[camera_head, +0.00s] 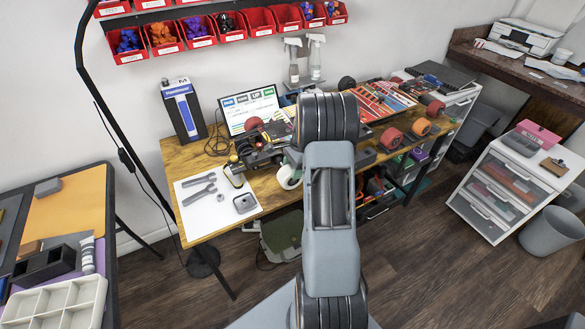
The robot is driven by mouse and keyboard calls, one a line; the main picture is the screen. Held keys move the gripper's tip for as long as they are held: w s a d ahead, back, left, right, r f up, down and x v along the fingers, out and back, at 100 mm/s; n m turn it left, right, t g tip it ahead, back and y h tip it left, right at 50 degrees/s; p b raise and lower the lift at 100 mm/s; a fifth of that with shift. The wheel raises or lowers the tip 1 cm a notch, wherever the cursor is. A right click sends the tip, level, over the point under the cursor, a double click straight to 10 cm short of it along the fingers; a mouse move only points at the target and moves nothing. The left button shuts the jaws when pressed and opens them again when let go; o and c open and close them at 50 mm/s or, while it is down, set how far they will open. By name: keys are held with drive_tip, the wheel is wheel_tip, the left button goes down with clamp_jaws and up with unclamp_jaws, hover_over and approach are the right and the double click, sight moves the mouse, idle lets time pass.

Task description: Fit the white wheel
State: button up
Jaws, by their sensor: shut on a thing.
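The white wheel (288,179) shows at the front edge of the wooden workbench, just left of my arm. My gripper (293,160) is mostly hidden by my own arm; a grey part of it shows right above the wheel, and it is shut on the wheel. A dark board assembly (262,150) with a red wheel (253,124) lies on the bench just left of and behind the gripper. My arm hides part of it. I cannot tell whether the white wheel touches an axle.
A white mat (212,212) with wrenches (200,195) and a small grey part (244,203) lies at the bench's left. A monitor (250,108) stands behind. Boards with orange wheels (391,138) crowd the right. A floor lamp pole (105,110) rises at the left.

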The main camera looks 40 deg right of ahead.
drive_tip(key=shift+w+d+p, duration=0.2)
drive_tip(key=shift+w+p, duration=0.15)
drive_tip(key=shift+w, duration=1.15)
drive_tip(key=shift+w, duration=0.1)
idle(0.8)
drive_tip(key=shift+w+d+p, duration=0.15)
drive_tip(key=shift+w+p, duration=0.25)
drive_tip(key=shift+w, duration=0.35)
drive_tip(key=shift+w, duration=0.15)
idle(1.4)
drive_tip(key=o, duration=1)
